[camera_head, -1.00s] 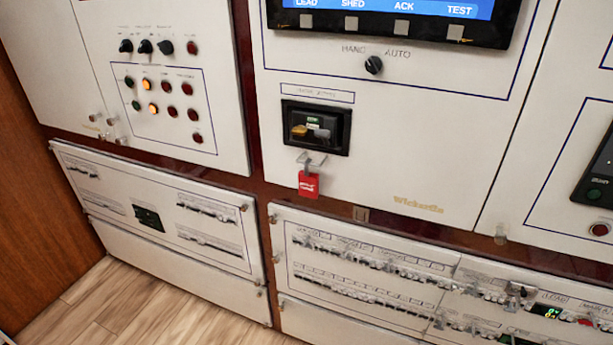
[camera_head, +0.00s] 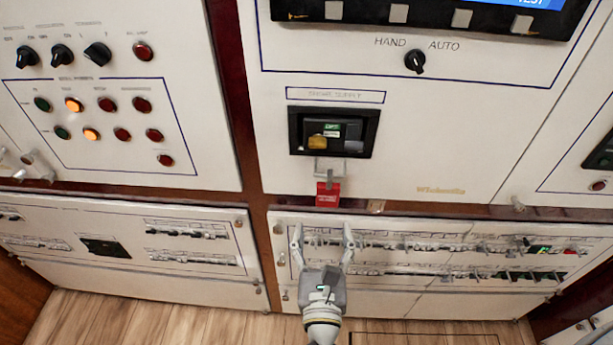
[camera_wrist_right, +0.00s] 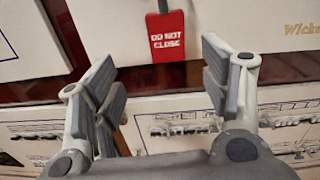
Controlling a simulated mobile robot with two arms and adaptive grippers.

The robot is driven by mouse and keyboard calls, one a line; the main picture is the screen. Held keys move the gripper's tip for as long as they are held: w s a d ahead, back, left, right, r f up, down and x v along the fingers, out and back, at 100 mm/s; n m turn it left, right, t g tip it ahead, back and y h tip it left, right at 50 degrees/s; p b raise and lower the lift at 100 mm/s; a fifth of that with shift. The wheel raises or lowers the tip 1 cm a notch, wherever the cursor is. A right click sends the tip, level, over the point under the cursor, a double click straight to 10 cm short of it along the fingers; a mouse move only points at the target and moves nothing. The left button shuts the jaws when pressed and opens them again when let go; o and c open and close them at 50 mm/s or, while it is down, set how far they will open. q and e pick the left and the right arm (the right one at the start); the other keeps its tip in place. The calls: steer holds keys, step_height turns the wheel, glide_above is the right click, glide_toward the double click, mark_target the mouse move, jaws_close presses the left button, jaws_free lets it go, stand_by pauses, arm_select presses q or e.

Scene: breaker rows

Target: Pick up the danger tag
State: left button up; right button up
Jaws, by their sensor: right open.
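The red danger tag (camera_head: 327,194) hangs from a metal hook (camera_head: 329,171) below a recessed black breaker switch on the white panel. In the right wrist view the tag (camera_wrist_right: 167,36) reads "DO NOT CLOSE" and hangs ahead of the fingers, roughly midway between them across the picture. My right gripper (camera_head: 321,232) is open and empty, with its fingers pointing up toward the tag from below. The open fingers also show in the right wrist view (camera_wrist_right: 165,80), apart from the tag. My left gripper is not in view.
The black breaker recess (camera_head: 334,132) sits just above the hook. Lower panels with rows of breakers (camera_head: 430,245) lie behind my right gripper. A selector knob (camera_head: 415,61) is higher up.

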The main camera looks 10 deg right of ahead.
mark_target(328, 195)
steer(key=shift+m, duration=0.6)
steer(key=w, duration=0.1)
steer(key=w+d+r+p, duration=0.1)
steer(key=w+d+p, duration=0.1)
steer(key=w, duration=0.1)
steer(key=shift+w+r, duration=0.1)
steer(key=shift+r, duration=0.1)
steer(key=shift+w+d+f, duration=0.1)
steer(key=shift+w, duration=0.5)
steer(key=shift+w+p, duration=0.3)
steer(key=shift+p, duration=0.2)
steer(key=p+x, duration=0.2)
steer(key=x, duration=0.2)
steer(key=shift+d, duration=0.25)
steer(key=shift+w, duration=0.15)
steer(key=c, duration=1.1)
